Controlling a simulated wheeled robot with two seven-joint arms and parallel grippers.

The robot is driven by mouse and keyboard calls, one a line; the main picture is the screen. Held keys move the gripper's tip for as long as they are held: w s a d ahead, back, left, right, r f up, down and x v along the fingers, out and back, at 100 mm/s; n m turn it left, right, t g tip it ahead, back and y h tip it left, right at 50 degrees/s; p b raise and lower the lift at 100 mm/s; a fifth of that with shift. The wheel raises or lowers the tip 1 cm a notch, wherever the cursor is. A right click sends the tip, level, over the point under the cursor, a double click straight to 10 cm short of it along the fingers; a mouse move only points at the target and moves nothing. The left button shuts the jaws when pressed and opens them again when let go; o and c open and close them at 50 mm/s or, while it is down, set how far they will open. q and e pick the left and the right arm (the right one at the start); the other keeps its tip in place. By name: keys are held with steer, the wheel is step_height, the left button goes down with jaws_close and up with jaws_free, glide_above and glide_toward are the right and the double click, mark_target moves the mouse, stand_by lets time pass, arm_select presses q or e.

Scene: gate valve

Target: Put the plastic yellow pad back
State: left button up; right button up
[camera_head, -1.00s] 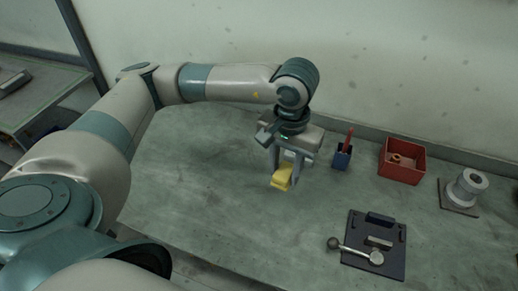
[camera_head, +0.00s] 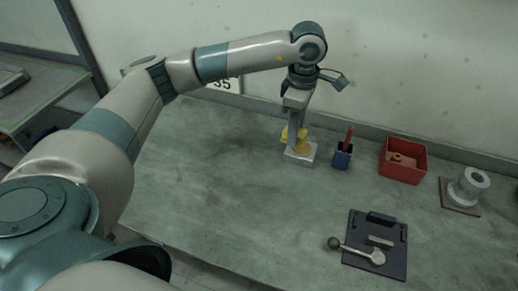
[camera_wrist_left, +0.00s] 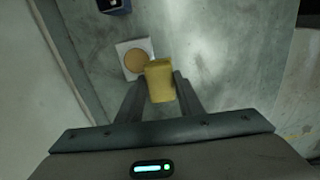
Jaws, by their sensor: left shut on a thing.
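The yellow pad (camera_head: 285,134) is a small block between the fingers of my left gripper (camera_head: 294,138). In the left wrist view the pad (camera_wrist_left: 160,82) sits between the two fingertips (camera_wrist_left: 159,90), and the gripper is shut on it. A pale square plate (camera_head: 294,160) stands on the bench just under the gripper, with a yellowish round top. In the left wrist view this plate (camera_wrist_left: 124,48) and its tan disc lie just beyond and left of the pad. I cannot tell whether the pad touches the plate. My right gripper is not in view.
A blue holder (camera_head: 342,159) with a red item stands close right of the plate. A red bin (camera_head: 403,174), a grey flanged part (camera_head: 468,187) and a dark tray (camera_head: 367,262) with a ball-ended lever lie further right. The bench (camera_head: 205,170) left of the gripper is clear.

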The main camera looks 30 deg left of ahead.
arm_select(q)
steer(key=shift+w+n, duration=0.15)
steer(key=shift+n, duration=0.15)
steer(key=shift+a+f, duration=0.1)
steer(key=shift+a, duration=0.35)
steer(key=a+f+p, duration=0.1)
steer(key=a+f, duration=0.1)
steer(key=a, duration=0.1)
steer(key=a+f+p, duration=0.2)
steer(key=a, duration=0.2)
steer(key=a+f+p, duration=0.2)
steer(key=a, duration=0.1)
steer(key=shift+w+a+f, duration=0.15)
steer(key=shift+a+f, duration=0.15)
steer(key=shift+a, duration=0.1)
steer(key=shift+f, duration=0.1)
